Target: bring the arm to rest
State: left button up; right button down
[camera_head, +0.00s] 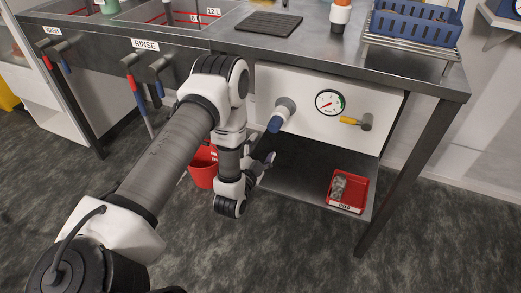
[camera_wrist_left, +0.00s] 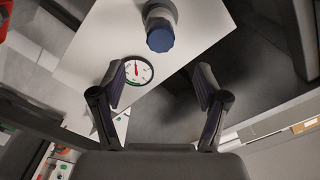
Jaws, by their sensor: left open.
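My left arm reaches in from the left in the head view, and its gripper (camera_head: 264,163) is in front of the bench's lower part, below a valve with a blue knob (camera_head: 276,124). In the left wrist view the gripper (camera_wrist_left: 160,78) has its two fingers spread wide with nothing between them. The blue knob (camera_wrist_left: 160,39) shows beyond the fingers on a white panel, apart from them. A round gauge (camera_wrist_left: 138,70) shows partly behind the left finger. My right gripper is in neither view.
The steel bench (camera_head: 310,50) stands above the gripper. Its white panel (camera_head: 300,92) carries the gauge (camera_head: 330,102) and a yellow-handled tap (camera_head: 355,121). A red tray (camera_head: 360,190) sits on the lower shelf (camera_head: 300,183). A red bucket (camera_head: 202,173) is partly hidden behind my arm. Front floor is clear.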

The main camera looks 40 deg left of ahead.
pick_arm(q)
jog(key=shift+s+d, duration=0.15)
jog(key=shift+s, duration=0.5)
